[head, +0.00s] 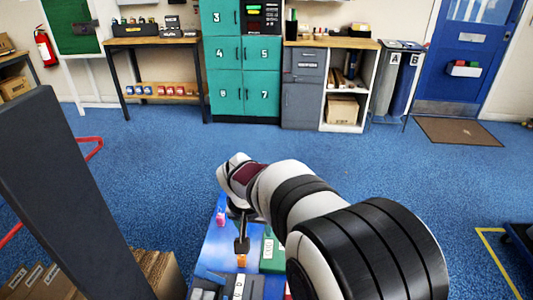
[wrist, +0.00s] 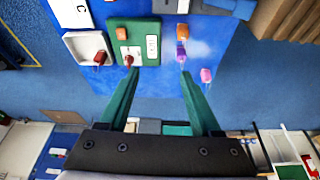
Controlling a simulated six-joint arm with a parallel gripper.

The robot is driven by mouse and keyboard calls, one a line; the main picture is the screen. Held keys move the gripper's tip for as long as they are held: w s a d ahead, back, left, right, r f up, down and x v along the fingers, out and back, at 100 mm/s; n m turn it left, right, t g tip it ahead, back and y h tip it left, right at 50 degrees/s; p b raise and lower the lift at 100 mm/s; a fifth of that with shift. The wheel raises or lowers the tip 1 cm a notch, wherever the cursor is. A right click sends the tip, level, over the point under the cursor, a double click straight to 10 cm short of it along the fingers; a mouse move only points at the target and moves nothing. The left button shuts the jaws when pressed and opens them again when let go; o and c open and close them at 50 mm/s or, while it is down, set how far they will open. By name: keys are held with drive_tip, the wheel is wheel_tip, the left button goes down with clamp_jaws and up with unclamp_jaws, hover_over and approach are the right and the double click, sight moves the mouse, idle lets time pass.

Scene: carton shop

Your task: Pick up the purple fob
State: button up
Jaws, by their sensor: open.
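The purple fob (wrist: 181,57) lies on the blue board (wrist: 215,45) in the wrist view. It sits just past the tip of the right-hand finger, close below an orange fob (wrist: 182,32). My gripper (wrist: 160,74) is open and empty, its two green fingers spread apart. The fob lies toward the right-hand finger, not midway between the two. In the head view my gripper (head: 241,245) points down over the board (head: 218,248). I cannot make out the purple fob there; the gripper seems to hide it.
A pink fob (wrist: 206,75) lies right of the purple one. A green plate (wrist: 148,50) holds an orange piece and a dark red piece. A white tray (wrist: 72,45) holds a red fob (wrist: 99,58). Cardboard boxes (head: 150,270) stand left of the board.

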drive_tip(key=w+a+f, duration=0.3)
drive_tip(key=a, duration=0.2)
drive_tip(key=shift+n+t, duration=0.4)
drive_tip(key=x, duration=1.5)
drive_tip(key=shift+w+a+f, duration=0.1)
drive_tip(key=shift+w+a, duration=0.15)
drive_tip(key=shift+c, duration=0.3)
clamp_jaws()
